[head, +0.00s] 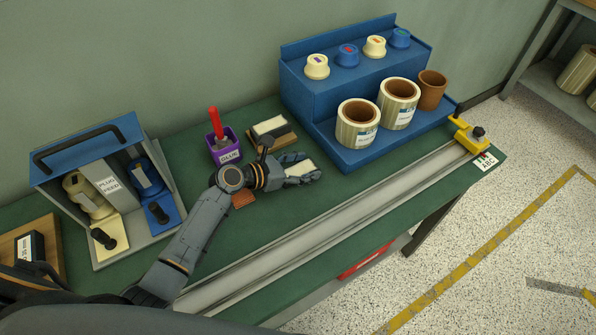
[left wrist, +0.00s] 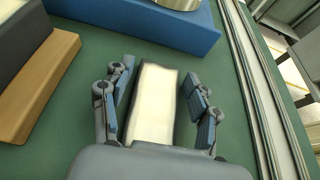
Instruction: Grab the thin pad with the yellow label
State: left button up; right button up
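A pale cream pad (left wrist: 153,105) lies on the green bench between the fingers of my left gripper (left wrist: 158,72) in the left wrist view. The fingers are spread on both sides of it, with narrow gaps visible, so the gripper looks open around it. In the head view the left gripper (head: 303,167) is low over the bench, and part of the pale pad (head: 299,171) shows between its fingers. I cannot make out a yellow label; the pad's near end is hidden by the gripper. My right gripper is not in view.
A wooden block (head: 286,140) with a pale-topped dark pad stands just behind the gripper. A purple glue cup (head: 227,150) is beside it. A blue stepped rack (head: 358,160) with rolls is at right. A metal rail (head: 330,207) runs along the bench front.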

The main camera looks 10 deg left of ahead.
pick_arm(q)
jog(key=c, duration=0.4)
jog(key=shift+c, duration=0.2)
jog(key=shift+r, duration=0.1)
